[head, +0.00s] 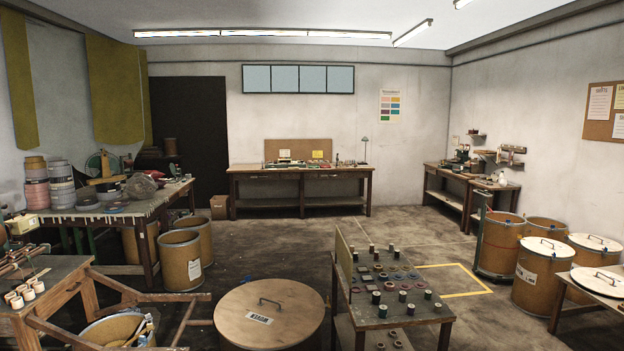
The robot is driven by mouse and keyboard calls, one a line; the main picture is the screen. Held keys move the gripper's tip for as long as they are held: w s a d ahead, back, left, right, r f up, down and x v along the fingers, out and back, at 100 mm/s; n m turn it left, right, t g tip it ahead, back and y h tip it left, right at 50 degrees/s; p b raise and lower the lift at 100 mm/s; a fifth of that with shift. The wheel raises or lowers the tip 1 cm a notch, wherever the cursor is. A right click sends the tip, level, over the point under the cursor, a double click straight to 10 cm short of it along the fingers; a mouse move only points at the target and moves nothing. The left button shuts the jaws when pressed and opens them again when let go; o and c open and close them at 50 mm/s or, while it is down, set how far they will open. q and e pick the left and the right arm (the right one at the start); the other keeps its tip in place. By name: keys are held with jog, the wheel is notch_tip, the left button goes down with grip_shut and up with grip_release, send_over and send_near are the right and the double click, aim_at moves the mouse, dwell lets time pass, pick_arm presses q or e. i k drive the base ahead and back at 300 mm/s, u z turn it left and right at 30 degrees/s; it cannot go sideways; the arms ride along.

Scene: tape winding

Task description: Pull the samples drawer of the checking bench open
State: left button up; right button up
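A long wooden bench (302,171) stands against the back wall, far across the room. It has a back board (300,146), small items and a green lamp on top. It looks like the checking bench, but I cannot read a label to confirm it. Its front apron (331,178) shows faint marks that may be drawer fronts or handles. They are too small to tell which is the samples drawer, and no drawer is seen standing out. Neither of my grippers is in view.
A round wooden lid with a handle (270,311) is close in front. A table of spools (404,320) stands to its right, and a wooden frame (150,297) to its left. Drums (181,262) flank the left workbench. Open floor (275,240) lies before the back bench.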

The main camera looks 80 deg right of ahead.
aim_at(252, 177)
jog(key=z, duration=4.05)
jog(key=i, duration=5.55)
jog(key=u, duration=1.95)
jog(key=i, duration=0.45)
jog(key=z, duration=0.05)
